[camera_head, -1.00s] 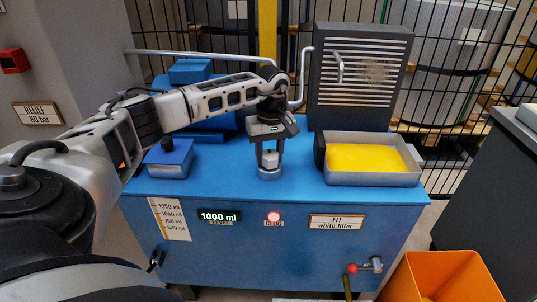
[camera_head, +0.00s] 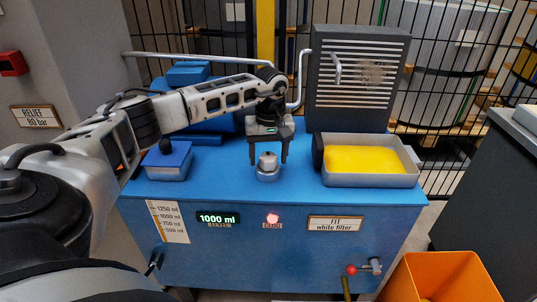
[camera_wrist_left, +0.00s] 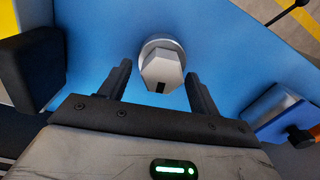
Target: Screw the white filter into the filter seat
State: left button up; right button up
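The white filter (camera_head: 267,160), with a light hexagonal head, sits upright in the round metal filter seat (camera_head: 268,176) on the blue bench top. Its hexagonal head (camera_wrist_left: 161,69) also shows from above in the left wrist view, with a dark notch on the near side. My left gripper (camera_head: 269,161) points down over the filter. Its two fingers stand wide apart, one on each side of the head, with visible gaps and no contact. The filter's lower part is hidden in the seat. My right gripper is out of view.
A metal tray with yellow contents (camera_head: 414,178) stands right of the seat, before a dark slatted panel (camera_head: 360,80). A small blue-lidded box (camera_head: 168,160) stands at left. The front panel display (camera_head: 218,218) reads 1000 ml beside a lit red lamp (camera_head: 272,218). An orange bin (camera_head: 440,280) stands lower right.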

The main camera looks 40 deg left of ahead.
aim_at(268, 154)
pick_arm(q)
notch_tip(268, 154, up, 4)
jog(key=p, duration=0.3)
jog(key=shift+f, duration=0.2)
jog(key=shift+f, duration=0.1)
